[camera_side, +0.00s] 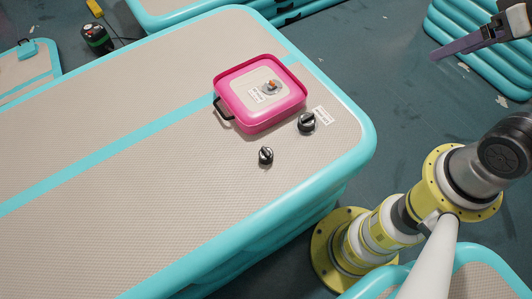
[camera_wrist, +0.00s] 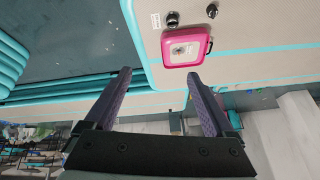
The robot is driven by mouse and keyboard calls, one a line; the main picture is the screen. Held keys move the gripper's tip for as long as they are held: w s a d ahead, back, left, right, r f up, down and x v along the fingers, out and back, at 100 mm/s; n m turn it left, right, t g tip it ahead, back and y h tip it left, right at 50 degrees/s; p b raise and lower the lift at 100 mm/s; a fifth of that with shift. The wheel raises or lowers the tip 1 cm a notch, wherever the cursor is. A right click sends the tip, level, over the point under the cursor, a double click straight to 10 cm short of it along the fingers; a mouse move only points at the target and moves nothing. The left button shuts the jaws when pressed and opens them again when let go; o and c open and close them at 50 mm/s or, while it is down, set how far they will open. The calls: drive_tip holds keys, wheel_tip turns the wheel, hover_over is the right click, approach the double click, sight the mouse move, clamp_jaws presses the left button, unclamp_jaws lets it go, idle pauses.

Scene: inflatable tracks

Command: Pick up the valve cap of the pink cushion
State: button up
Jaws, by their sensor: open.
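The pink cushion (camera_side: 245,109) lies on the beige and turquoise inflatable track, with a round grey valve (camera_side: 271,87) with an orange part on its top. It also shows in the wrist view (camera_wrist: 170,51). Two dark round caps stand on the track beside it: a larger-looking one (camera_side: 307,122) near a white label, and another (camera_side: 265,155) further toward the front. In the wrist view the caps (camera_wrist: 172,19) and (camera_wrist: 211,11) are at the top edge. I cannot tell which cap belongs to the cushion. My gripper (camera_wrist: 158,73) is open and empty, well away from all of them.
The track (camera_side: 120,210) has wide bare room to the left and front of the cushion. A black handle (camera_side: 222,109) sticks out from the cushion's left side. Stacked turquoise tracks (camera_side: 480,50) stand at the upper right. A dark green-and-red device (camera_side: 97,39) sits on the floor.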

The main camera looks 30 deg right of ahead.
drive_tip(key=w+a+r+m, duration=0.1)
drive_tip(key=w+r+m, duration=0.1)
drive_tip(key=w+m, duration=0.35)
drive_tip(key=w+a+r+m, duration=0.2)
drive_tip(key=w+m, duration=0.3)
drive_tip(key=w, duration=0.2)
drive_tip(key=w+a+f+m+g+y, duration=0.1)
drive_tip(key=w+a+f+m, duration=0.55)
drive_tip(key=w, duration=0.55)
drive_tip(key=n+g+h, duration=0.1)
drive_tip(key=g, duration=0.4)
hover_over(266, 151)
wheel_tip(266, 151, down, 30)
drive_tip(key=f, duration=0.8)
drive_tip(key=shift+s+d, duration=0.1)
drive_tip(key=shift+d, duration=0.1)
drive_tip(key=shift+a+f, duration=0.2)
drive_tip(key=shift+f, duration=2.5)
